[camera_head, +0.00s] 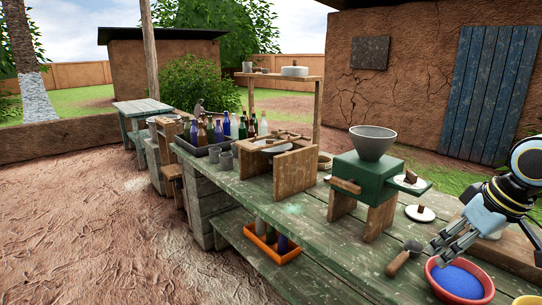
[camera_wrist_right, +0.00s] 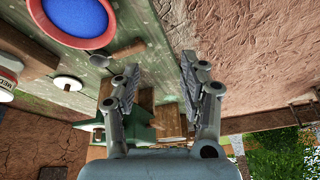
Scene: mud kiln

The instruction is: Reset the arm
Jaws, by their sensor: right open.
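My right gripper (camera_head: 452,243) comes in from the right in the head view, above the bench's near right end, beside and partly over a red bowl of blue powder (camera_head: 460,281). In the right wrist view the right gripper (camera_wrist_right: 157,84) has its two fingers spread wide with nothing between them. The red bowl (camera_wrist_right: 111,38) shows at the upper left there, apart from the fingers. My left gripper is in neither view.
An orange crate (camera_head: 272,246) sits on the lower shelf. Bare ground at left is clear.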

